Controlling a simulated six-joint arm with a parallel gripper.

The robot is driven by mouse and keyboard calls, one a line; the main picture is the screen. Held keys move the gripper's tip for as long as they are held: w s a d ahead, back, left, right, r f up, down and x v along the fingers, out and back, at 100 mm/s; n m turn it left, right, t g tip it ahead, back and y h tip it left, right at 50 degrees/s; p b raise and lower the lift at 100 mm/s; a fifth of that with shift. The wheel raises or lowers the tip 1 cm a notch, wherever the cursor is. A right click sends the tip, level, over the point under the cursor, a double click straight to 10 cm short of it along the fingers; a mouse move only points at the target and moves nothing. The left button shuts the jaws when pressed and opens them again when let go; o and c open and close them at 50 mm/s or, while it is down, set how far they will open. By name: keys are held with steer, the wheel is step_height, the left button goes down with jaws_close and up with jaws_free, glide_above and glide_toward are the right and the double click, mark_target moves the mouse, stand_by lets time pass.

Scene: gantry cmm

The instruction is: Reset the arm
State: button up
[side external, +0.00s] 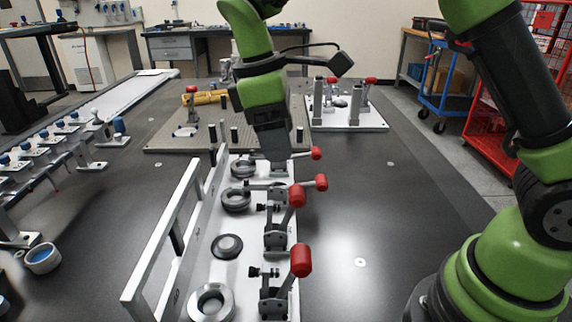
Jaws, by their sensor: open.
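My gripper (278,163) is at the end of my green and black arm, in the middle of the side external view. It points down near the far end of a white fixture plate (195,277). The jaws are open, and I see nothing held between them; the fingertips are small and partly hidden by the clamp parts close by. I cannot tell whether they touch the fixture.
The fixture carries toggle clamps with red handles (301,260) and metal rings (211,303). A white rail frame (160,240) stands along its left. Behind are a brown plate (165,142) and a white plate (372,119) with clamps. The dark table (350,215) is clear right of the fixture.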

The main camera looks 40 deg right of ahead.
steer(key=s+d+r+m+t+y, duration=0.2)
steer(key=s+r+m+t, duration=0.2)
steer(key=s+m, duration=0.2)
steer(key=s+d+r+m+t+y, duration=0.1)
steer(key=s+m+t, duration=0.4)
steer(key=s, duration=0.6)
step_height(320, 180, up, 3)
steer(key=shift+s+d+f+m+y, duration=0.1)
steer(key=shift+s+d+m+y, duration=0.25)
steer(key=shift+d+m, duration=0.5)
